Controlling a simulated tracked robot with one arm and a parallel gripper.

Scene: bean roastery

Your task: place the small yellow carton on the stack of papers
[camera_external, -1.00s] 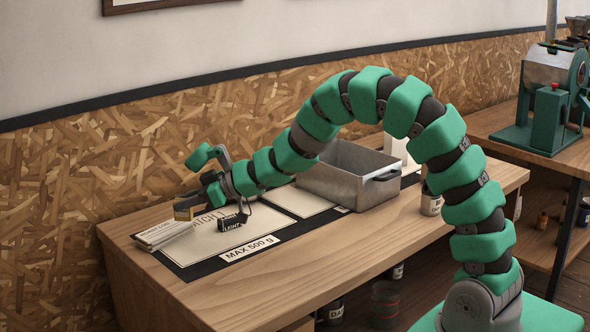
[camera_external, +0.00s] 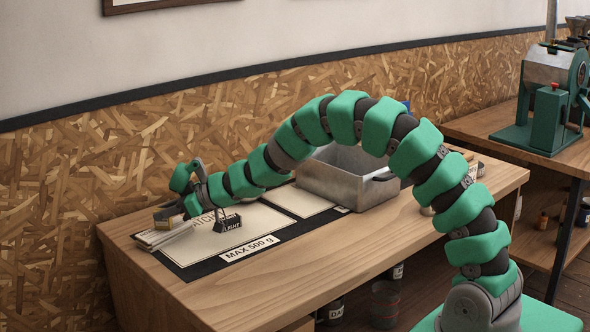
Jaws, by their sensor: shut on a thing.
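The small yellow carton (camera_external: 165,214) is at the tip of my gripper (camera_external: 178,207), at the far left of the table. My gripper is shut on it, and its fingers hide part of the carton. The stack of papers (camera_external: 160,237) lies at the table's left end, just below the carton in the picture. The carton is over or beside the back part of the stack. I cannot tell whether it touches the papers.
A grey metal bin (camera_external: 345,178) stands behind my arm. The table's front right (camera_external: 330,255) is clear.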

